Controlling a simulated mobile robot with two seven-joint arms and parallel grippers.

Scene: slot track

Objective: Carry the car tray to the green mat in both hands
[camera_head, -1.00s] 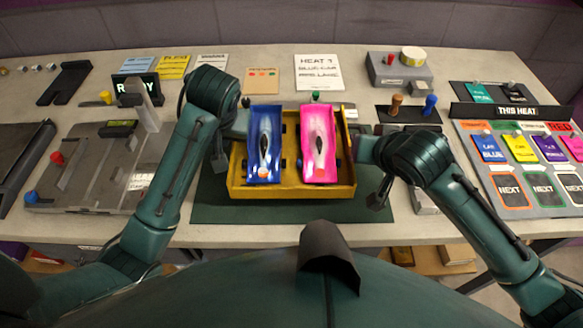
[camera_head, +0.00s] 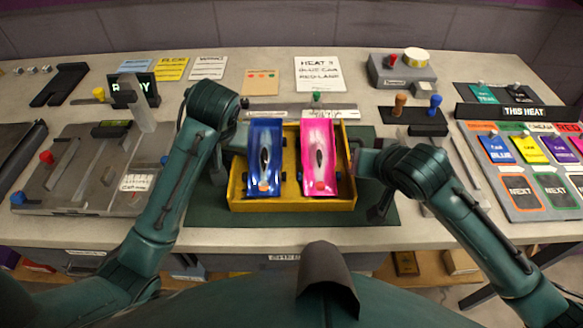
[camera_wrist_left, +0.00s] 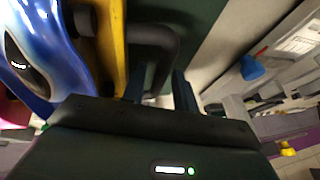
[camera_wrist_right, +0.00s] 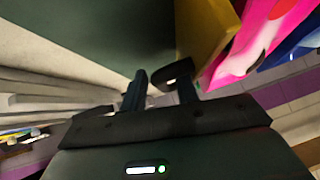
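The yellow car tray (camera_head: 292,205) sits over the green mat (camera_head: 290,218), level, its front edge just inside the mat's front edge. It holds a blue car (camera_head: 265,158) on the left and a pink car (camera_head: 320,160) on the right. My left gripper (camera_wrist_left: 160,90) is at the tray's left side, with a dark curved handle (camera_wrist_left: 158,38) between its parted fingers. My right gripper (camera_wrist_right: 162,90) is at the right side, its fingers apart near the other dark handle (camera_wrist_right: 178,72). The tray's underside is hidden, so contact with the mat cannot be confirmed.
A grey track unit (camera_head: 90,170) stands to the left. A colored card board (camera_head: 530,170) lies to the right. Behind the tray are a block with brown and blue pegs (camera_head: 412,120), a grey button box (camera_head: 402,72) and paper cards (camera_head: 320,73).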

